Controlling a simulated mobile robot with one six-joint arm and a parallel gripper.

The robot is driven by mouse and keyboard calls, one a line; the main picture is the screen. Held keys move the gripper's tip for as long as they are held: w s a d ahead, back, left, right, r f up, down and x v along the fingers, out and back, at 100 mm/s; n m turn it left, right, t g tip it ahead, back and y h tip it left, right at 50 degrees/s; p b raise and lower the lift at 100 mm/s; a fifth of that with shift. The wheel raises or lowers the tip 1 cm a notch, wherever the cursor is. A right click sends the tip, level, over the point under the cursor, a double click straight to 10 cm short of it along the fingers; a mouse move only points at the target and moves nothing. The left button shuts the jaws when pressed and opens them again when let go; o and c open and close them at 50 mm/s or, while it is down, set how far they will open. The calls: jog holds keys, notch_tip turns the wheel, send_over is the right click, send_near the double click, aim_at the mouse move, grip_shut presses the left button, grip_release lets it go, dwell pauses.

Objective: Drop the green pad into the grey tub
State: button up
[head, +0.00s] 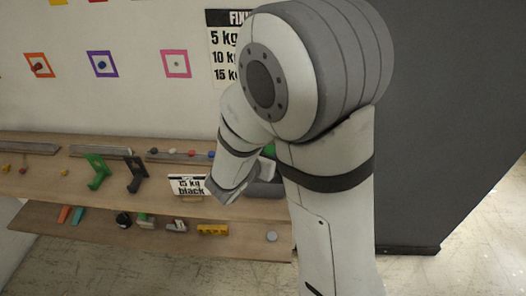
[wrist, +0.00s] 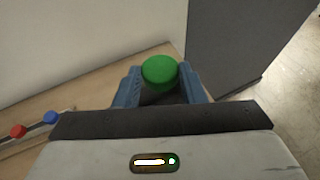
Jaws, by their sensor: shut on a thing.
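The green pad (wrist: 160,69) is a round disc held between the two blue fingers of my gripper (wrist: 159,82) in the wrist view. The fingers press on it from left and right, and its flat green face shows. The grey tub (head: 263,188) stands at the right end of the upper shelf in the head view, partly hidden behind my arm. My arm hides most of my gripper and the pad in the head view. A dark patch shows below the pad between the fingers in the wrist view; I cannot tell whether it is the tub.
A sign reading "15 kg black" (head: 188,185) stands left of the tub. Green (head: 97,171) and black (head: 135,174) brackets stand farther left. Rails with small knobs run along the shelf's back. The lower shelf (head: 255,240) holds several small objects. A dark grey panel (head: 440,110) is at right.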

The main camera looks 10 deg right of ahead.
jog(key=o, duration=1)
jog(key=shift+s+r, duration=0.1)
jog(key=v, duration=0.7)
jog(key=shift+s+a, duration=0.25)
